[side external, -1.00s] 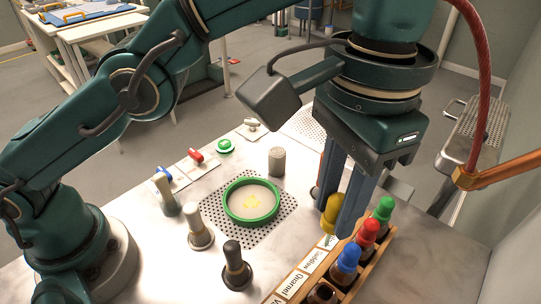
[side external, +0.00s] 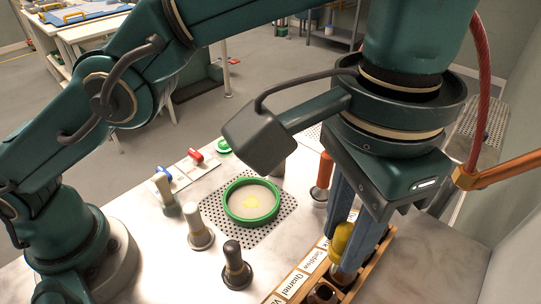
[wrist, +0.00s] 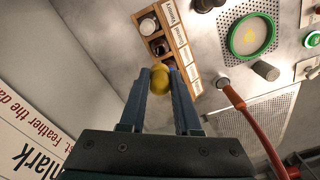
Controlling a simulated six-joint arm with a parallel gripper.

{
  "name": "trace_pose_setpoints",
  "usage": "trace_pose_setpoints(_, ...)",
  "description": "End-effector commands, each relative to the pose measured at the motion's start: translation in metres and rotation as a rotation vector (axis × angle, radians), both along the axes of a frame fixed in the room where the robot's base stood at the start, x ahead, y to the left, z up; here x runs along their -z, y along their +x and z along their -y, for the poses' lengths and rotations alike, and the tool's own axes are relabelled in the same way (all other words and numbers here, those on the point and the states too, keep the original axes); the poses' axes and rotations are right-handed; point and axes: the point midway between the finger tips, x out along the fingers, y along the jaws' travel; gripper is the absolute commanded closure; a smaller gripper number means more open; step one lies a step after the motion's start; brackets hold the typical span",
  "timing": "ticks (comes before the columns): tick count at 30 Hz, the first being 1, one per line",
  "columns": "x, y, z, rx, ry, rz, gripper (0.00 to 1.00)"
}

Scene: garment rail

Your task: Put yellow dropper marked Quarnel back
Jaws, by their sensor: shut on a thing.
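My gripper (side external: 343,262) is shut on the yellow dropper (side external: 342,238), whose rounded yellow bulb shows between the two blue fingers. The bulb also shows between the fingertips in the wrist view (wrist: 160,79). The dropper's lower part is hidden. The gripper is over the wooden rack (wrist: 187,55), which has white labels along its side. The label Quarnel (side external: 292,283) is readable in the side view. An uncapped brown bottle (side external: 323,293) stands in the rack beside that end, left of and below the fingers. I cannot tell whether the dropper touches a bottle.
A green-rimmed dish (side external: 251,201) stands on a perforated mat left of the rack. A black-topped stamp-like object (side external: 237,266) and a white-topped one (side external: 200,228) stand on the table. An orange-handled tool (side external: 322,177) stands behind the rack. A wall lies to the right.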

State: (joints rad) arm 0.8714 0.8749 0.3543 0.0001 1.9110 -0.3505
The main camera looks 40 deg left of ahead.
Motion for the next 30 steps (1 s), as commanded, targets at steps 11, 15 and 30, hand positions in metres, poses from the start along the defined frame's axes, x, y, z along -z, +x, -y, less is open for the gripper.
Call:
trace_pose_setpoints(11,0.008,0.000,0.001,0.001,0.001,0.000,1.00)
trace_pose_setpoints(15,0.018,-0.001,0.000,0.001,0.003,-0.001,1.00)
trace_pose_setpoints(30,0.045,0.000,0.000,0.001,-0.001,0.002,1.00)
